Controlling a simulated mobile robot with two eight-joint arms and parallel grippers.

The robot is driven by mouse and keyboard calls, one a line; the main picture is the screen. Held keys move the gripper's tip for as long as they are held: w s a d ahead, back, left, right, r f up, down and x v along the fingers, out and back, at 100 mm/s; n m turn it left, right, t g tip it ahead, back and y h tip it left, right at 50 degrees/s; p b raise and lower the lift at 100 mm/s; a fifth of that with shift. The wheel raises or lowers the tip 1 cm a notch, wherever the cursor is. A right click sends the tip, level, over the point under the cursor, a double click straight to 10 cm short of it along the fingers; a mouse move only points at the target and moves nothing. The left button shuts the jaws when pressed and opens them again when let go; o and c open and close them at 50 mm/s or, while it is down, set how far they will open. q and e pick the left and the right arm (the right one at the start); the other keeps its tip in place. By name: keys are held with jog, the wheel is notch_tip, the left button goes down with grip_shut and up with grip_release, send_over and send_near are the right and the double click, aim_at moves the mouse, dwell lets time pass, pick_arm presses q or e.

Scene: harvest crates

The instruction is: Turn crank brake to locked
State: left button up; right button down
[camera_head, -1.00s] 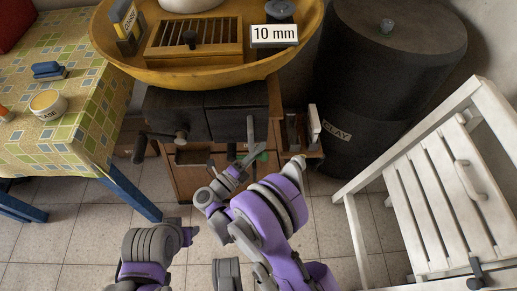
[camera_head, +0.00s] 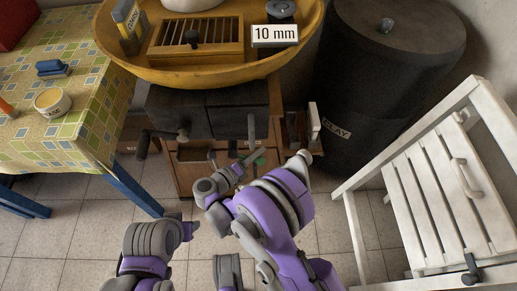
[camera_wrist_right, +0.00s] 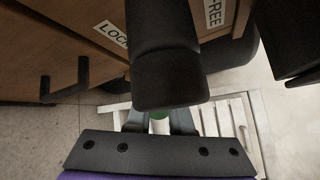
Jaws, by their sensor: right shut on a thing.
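The dark mill body (camera_head: 205,112) stands under the yellow bowl, with a crank handle (camera_head: 144,146) on its left and a dark upright lever (camera_head: 252,128) at its front. My right gripper (camera_head: 250,158) is low in front of the wooden cabinet, at a green-tipped part (camera_head: 259,161). In the right wrist view my right gripper (camera_wrist_right: 160,122) is shut on this green part (camera_wrist_right: 160,114). A thick black cylinder (camera_wrist_right: 165,60) hides much of it. A label starting LOC (camera_wrist_right: 110,33) is left of the cylinder; one ending in REE (camera_wrist_right: 214,12) is right.
The yellow bowl (camera_head: 120,62) holds a wooden grate and a 10 mm sign. A patterned table (camera_head: 70,130) stands left. A dark bin labelled CLAY (camera_head: 370,100) and a white slatted chair (camera_head: 420,205) stand right. Tiled floor shows in front.

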jog(key=a+f+m+g+y, duration=0.2)
jog(key=a+f+m+y, duration=0.3)
jog(key=y, duration=0.4)
jog(key=shift+a+m, duration=0.5)
jog(key=shift+a, duration=0.7)
jog(key=c, duration=0.8)
grip_release()
jog(key=p+v, duration=0.2)
jog(key=v, duration=0.8)
jog(key=shift+s+r, duration=0.2)
jog(key=shift+r, duration=0.2)
